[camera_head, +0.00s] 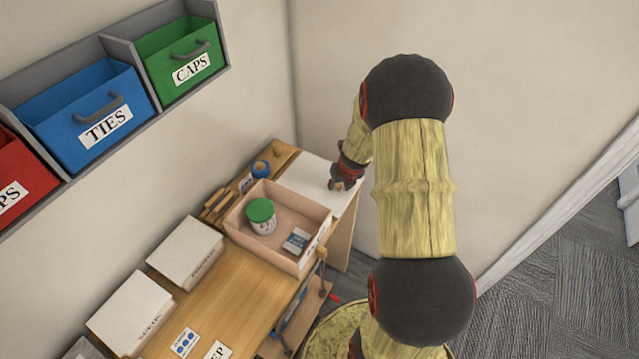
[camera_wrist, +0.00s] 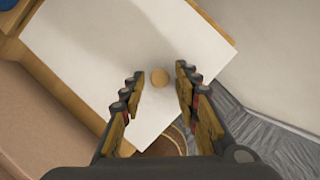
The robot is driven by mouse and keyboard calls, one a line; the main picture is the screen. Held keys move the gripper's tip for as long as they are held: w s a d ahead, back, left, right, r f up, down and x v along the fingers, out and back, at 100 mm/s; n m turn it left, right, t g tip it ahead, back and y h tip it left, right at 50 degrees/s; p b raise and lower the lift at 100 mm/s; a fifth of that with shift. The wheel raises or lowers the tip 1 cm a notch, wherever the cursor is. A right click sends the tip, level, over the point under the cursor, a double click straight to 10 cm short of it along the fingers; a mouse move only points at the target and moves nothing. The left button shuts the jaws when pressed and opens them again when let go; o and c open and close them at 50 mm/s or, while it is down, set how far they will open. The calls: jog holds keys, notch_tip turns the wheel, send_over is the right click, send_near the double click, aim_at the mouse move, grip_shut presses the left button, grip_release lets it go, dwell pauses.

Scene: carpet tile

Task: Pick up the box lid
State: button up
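The box lid (camera_wrist: 95,55) is a flat white panel with a small round tan knob (camera_wrist: 160,77). In the head view the lid (camera_head: 303,176) lies at the far end of the wooden bench, beside the open box. My gripper (camera_wrist: 160,88) is open, with one finger on each side of the knob in the wrist view. I cannot tell whether the fingers touch the knob or how far they are above the lid. In the head view my gripper (camera_head: 345,180) is over the lid's right part, and the knob is hard to make out there.
A blue-capped item (camera_head: 260,169) stands near the wall. White boxes (camera_head: 185,252) line the bench (camera_head: 240,300). A wall is close behind the lid.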

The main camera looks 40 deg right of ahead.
grip_shut()
dwell(0.4)
